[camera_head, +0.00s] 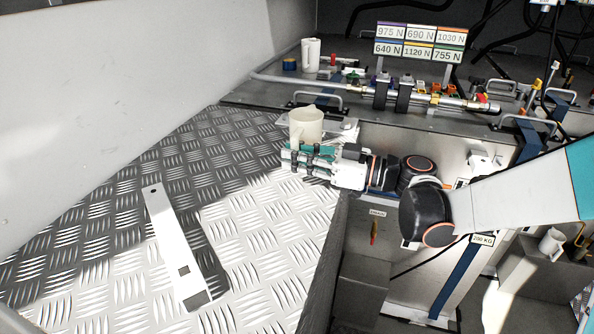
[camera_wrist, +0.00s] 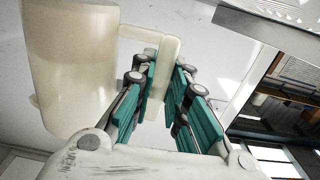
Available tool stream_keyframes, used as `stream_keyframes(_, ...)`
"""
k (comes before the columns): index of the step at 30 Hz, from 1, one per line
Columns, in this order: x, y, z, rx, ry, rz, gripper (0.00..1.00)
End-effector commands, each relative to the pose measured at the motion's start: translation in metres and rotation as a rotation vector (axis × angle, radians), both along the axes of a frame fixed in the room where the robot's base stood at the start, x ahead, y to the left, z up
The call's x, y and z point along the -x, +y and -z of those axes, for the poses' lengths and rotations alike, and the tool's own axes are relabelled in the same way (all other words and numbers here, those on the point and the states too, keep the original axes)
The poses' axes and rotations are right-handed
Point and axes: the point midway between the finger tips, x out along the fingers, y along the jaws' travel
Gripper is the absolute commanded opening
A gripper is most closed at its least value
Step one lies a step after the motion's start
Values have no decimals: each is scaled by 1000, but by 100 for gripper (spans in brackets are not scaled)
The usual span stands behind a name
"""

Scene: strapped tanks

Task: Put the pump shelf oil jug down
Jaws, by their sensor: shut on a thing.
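The cream oil jug (camera_head: 306,124) shows upright near the middle of the head view, at the far end of the tread plate. In the wrist view the jug (camera_wrist: 70,65) fills the upper left, with its handle between the teal finger pads. My gripper (camera_head: 292,158) is shut on the handle; it also shows in the wrist view (camera_wrist: 166,85). The jug's lower part is partly hidden behind the gripper in the head view. I cannot tell whether its base touches a surface.
A bright tread plate (camera_head: 255,215) lies left of my arm, with a flat metal bracket (camera_head: 178,245) on it. A pipe with clamps (camera_head: 392,94) and load signs (camera_head: 419,42) stand behind. A white container (camera_head: 311,55) stands at the back. A deep recess opens below my arm.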

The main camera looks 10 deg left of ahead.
Motion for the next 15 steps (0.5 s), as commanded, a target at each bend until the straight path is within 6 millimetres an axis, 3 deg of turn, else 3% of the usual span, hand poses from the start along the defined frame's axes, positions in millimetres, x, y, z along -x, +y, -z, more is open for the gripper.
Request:
stream_keyframes(6, -1, 0, 31, 0, 0, 0, 0)
stream_keyframes(15, 0, 0, 32, 0, 0, 0, 0)
